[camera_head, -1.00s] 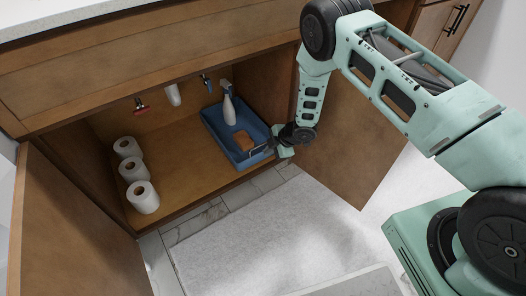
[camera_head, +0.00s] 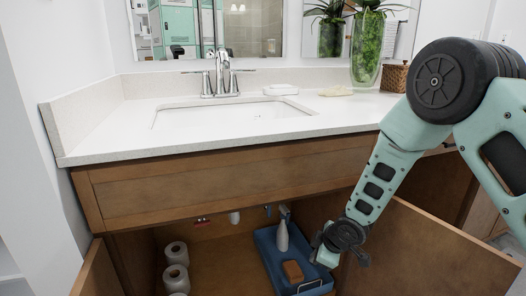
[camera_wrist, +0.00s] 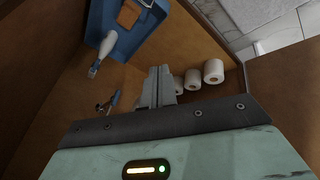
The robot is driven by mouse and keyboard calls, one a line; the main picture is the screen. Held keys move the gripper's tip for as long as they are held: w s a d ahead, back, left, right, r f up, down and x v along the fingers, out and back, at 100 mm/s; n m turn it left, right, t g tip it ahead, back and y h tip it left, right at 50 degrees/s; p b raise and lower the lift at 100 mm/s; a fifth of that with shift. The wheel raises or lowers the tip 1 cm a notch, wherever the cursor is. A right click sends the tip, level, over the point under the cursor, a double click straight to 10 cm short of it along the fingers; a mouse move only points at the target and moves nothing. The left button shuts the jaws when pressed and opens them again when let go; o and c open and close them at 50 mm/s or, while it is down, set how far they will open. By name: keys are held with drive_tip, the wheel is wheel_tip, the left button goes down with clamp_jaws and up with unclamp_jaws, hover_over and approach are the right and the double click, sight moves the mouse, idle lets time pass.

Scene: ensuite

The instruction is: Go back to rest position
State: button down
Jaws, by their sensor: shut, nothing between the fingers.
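My gripper (camera_head: 322,254) is at the front right of the open sink cabinet, by the blue tray (camera_head: 266,240) in the head view. Part of it is hidden behind my wrist. In the wrist view its two fingers (camera_wrist: 158,86) are together with nothing between them. My arm is bent, reaching down from the right past the countertop edge.
The tray holds a spray bottle (camera_head: 282,236) and a brown block (camera_head: 293,271). Several toilet paper rolls (camera_head: 176,253) stand at the cabinet's left. The open right door (camera_head: 430,250) is close to my arm. A countertop (camera_head: 120,133) with sink and faucet (camera_head: 221,75) is above.

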drive_tip(key=s+a+r+m+g+h, duration=0.1)
drive_tip(key=s+a+r+m+g, duration=0.2)
drive_tip(key=s+r, duration=1.1)
drive_tip(key=s+d+r+m+g+h+p, duration=0.15)
drive_tip(key=s+r, duration=0.25)
drive_tip(key=s, duration=0.6)
drive_tip(key=s+d+r+m, duration=0.15)
drive_tip(key=s+r, duration=0.25)
drive_tip(key=s, duration=0.6)
wheel_tip(320, 180, up, 28)
drive_tip(key=p, duration=2.7)
drive_tip(key=shift+w+a+m+p, duration=0.3)
drive_tip(key=shift+a+p, duration=0.1)
drive_tip(key=shift+a, duration=0.05)
